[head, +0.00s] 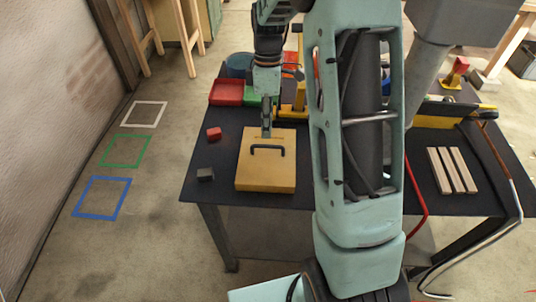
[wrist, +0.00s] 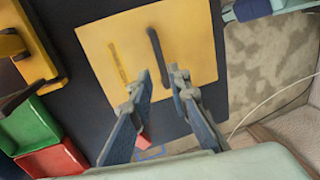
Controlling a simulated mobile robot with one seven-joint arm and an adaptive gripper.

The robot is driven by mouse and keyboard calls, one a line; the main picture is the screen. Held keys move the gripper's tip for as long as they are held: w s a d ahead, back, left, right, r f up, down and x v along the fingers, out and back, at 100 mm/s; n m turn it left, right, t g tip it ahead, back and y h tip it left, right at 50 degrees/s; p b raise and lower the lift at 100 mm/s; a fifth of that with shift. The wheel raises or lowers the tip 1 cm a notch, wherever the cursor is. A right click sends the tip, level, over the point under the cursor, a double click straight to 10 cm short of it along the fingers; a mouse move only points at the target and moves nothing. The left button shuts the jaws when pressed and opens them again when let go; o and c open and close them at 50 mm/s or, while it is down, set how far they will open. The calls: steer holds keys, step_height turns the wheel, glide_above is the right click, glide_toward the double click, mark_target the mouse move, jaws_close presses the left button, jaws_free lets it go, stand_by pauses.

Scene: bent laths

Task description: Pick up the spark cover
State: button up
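The spark cover (head: 266,178) is a flat yellow box with a dark bar handle (head: 267,148) on top, lying on the dark table. My gripper (head: 266,132) is above the cover's far edge, beyond the handle in the head view.
A red block (head: 214,134) and a dark block (head: 205,175) sit left of the cover. Red (head: 225,92) and green (head: 257,95) trays stand behind. Pale laths (head: 452,170) lie at right. My arm hides the table's middle.

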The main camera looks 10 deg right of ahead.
mark_target(268, 146)
steer(key=shift+s+f, duration=0.15)
steer(key=shift+f, duration=0.7)
steer(key=shift+s+f+p, duration=0.1)
steer(key=shift+s+f, duration=0.15)
steer(key=shift+f, duration=0.6)
steer(key=shift+s+f+p, duration=0.15)
steer(key=shift+s+f, duration=0.05)
steer(key=shift+f, duration=0.7)
steer(key=shift+s+f+p, duration=0.1)
steer(key=shift+s+f, duration=0.15)
steer(key=shift+f, duration=0.6)
jaws_close()
steer(key=shift+r, duration=0.1)
